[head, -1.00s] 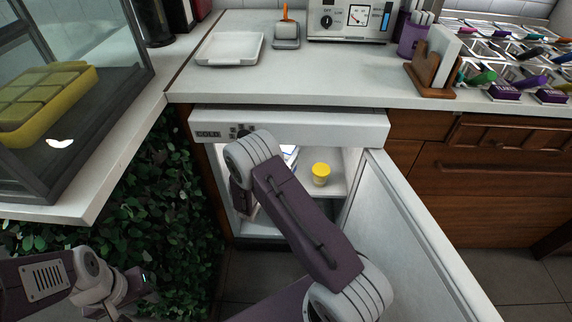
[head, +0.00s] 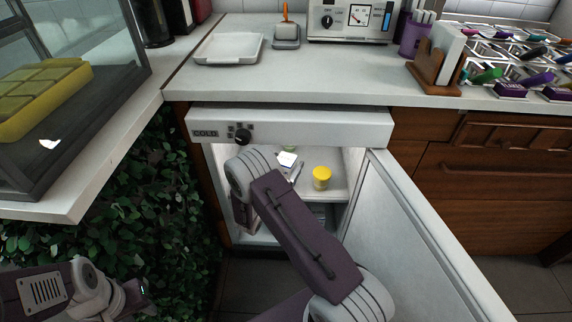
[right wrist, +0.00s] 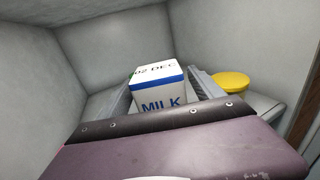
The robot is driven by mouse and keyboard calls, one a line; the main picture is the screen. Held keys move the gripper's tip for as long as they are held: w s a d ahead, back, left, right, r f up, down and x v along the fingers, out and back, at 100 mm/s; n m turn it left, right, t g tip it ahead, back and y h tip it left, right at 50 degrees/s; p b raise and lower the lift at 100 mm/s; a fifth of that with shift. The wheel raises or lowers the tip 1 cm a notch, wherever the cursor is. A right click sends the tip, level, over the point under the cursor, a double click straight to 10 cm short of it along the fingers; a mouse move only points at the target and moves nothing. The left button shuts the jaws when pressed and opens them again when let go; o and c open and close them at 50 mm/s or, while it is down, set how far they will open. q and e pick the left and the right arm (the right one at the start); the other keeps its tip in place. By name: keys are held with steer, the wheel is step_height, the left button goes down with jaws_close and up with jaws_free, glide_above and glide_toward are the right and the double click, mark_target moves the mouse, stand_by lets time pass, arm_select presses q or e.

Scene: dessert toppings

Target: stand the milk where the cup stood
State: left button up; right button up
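The milk carton (right wrist: 158,92), white with blue bands and a printed date on top, stands inside the cold cabinet. In the head view only its pale top (head: 287,158) shows above my right arm. My right gripper (right wrist: 160,92) has its two grey fingers apart, one on each side of the carton; whether they touch it is not clear.
A yellow-lidded jar (head: 321,178) stands right of the milk; its lid shows in the right wrist view (right wrist: 231,82). The cabinet door (head: 415,235) is open to the right. On the counter are a white tray (head: 228,48) and a wooden holder (head: 436,65).

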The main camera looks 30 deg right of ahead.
steer(key=shift+a+r, duration=0.15)
steer(key=p+v, duration=0.4)
steer(key=v, duration=0.7)
steer(key=s+d+r+m+g, duration=0.2)
steer(key=s+d+m+g, duration=0.45)
steer(key=s+g, duration=0.25)
steer(key=s+a+f+m+g+y, duration=0.1)
steer(key=s+a+m+g+y, duration=0.2)
steer(key=s+m+g+y, duration=0.55)
steer(key=a+r+m+t+y, duration=0.2)
steer(key=a+m+t+y, duration=0.4)
steer(key=a+m+t, duration=0.2)
steer(key=s+a+m, duration=0.1)
steer(key=m, duration=0.1)
steer(key=shift+a+m, duration=0.25)
steer(key=shift+m, duration=0.05)
